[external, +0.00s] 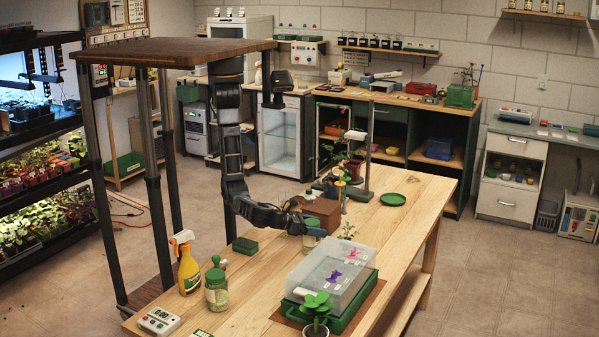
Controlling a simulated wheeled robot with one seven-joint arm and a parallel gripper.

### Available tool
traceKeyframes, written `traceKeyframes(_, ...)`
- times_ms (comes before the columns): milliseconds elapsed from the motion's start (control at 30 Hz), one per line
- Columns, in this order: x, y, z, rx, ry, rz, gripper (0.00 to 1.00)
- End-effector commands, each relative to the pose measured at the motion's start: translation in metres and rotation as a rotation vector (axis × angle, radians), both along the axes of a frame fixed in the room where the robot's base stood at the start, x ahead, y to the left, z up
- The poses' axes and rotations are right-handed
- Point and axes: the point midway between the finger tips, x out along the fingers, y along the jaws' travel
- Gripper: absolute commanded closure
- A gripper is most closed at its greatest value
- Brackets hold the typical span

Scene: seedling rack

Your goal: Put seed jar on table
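My gripper (316,229) is low over the middle of the wooden table (262,272), beside a brown box. A small pale glass jar (310,243) shows right at my fingers, partly covered by them. I cannot tell whether the fingers are closed on it, or whether it touches the table. A larger jar (216,288) with a green lid and label stands upright near the table's left end. No label is readable, so I cannot tell which jar is the seed jar.
A clear-lidded green seedling tray (330,272) and a potted plant (316,312) stand right of my gripper. A yellow spray bottle (187,264), a green box (245,246) and a timer (159,321) are at left. A green saucer (393,199) lies at the far end, with bare wood around it.

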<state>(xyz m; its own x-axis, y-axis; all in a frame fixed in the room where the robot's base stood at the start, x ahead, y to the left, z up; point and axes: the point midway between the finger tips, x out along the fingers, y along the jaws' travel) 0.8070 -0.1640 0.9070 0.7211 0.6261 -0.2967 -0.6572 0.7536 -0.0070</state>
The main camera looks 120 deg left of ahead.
Motion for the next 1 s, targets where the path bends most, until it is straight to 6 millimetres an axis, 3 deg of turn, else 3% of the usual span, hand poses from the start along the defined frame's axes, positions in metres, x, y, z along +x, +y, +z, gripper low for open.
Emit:
traceKeyframes(433,-0.005,-0.005,0.003,0.000,-0.001,-0.002,0.03)
traceKeyframes(1000,-0.078,-0.068,0.033,-0.001,-0.001,-0.002,0.03)
